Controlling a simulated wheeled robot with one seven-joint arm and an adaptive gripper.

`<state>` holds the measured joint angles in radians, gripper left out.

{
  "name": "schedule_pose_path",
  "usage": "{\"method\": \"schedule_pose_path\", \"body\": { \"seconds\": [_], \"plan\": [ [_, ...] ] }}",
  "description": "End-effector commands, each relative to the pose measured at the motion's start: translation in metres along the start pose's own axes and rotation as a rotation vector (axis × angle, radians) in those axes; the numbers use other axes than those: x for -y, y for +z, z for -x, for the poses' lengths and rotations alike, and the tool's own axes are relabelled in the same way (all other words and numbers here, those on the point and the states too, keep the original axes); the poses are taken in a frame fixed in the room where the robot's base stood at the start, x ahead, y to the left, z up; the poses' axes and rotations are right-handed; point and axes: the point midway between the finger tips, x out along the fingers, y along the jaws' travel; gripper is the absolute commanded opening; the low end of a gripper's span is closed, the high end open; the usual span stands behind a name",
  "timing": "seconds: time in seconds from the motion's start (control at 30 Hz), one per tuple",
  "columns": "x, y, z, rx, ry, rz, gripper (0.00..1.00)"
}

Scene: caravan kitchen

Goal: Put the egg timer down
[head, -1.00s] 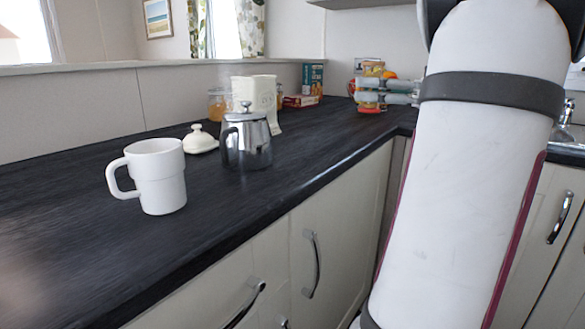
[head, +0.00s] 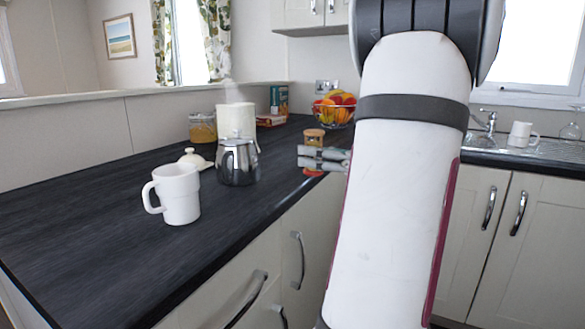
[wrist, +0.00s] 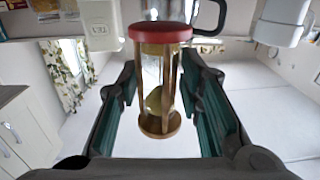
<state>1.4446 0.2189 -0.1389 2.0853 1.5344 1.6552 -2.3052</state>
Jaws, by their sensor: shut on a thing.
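The egg timer (head: 314,138) is an hourglass with wooden ends and posts, one end capped red. In the head view it is upright, red end down, by the worktop's front edge, right of the metal pot (head: 239,162). I cannot tell whether it touches the worktop (head: 120,200). My gripper (head: 322,158) is shut on it, with a finger across it. In the wrist view the egg timer (wrist: 160,85) appears with its red end up, between the two dark green finger pads of my gripper (wrist: 160,92).
A white mug (head: 178,195), a cream lid (head: 193,158), a cream canister (head: 237,120) and an amber jar (head: 203,128) stand to the left. A fruit bowl (head: 336,108) is behind the egg timer. Worktop is bare between pot and front edge.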

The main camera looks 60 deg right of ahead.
Motion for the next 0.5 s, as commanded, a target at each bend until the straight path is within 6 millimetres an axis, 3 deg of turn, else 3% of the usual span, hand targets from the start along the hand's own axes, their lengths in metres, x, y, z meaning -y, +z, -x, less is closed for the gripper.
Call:
{"method": "schedule_pose_path", "body": {
  "seconds": [0.2, 0.5],
  "plan": [
    [-0.019, 0.005, -0.043, 0.0, -0.003, -0.001, 0.04],
    [-0.028, 0.006, -0.063, 0.0, -0.002, 0.0, 0.04]
  ]
}}
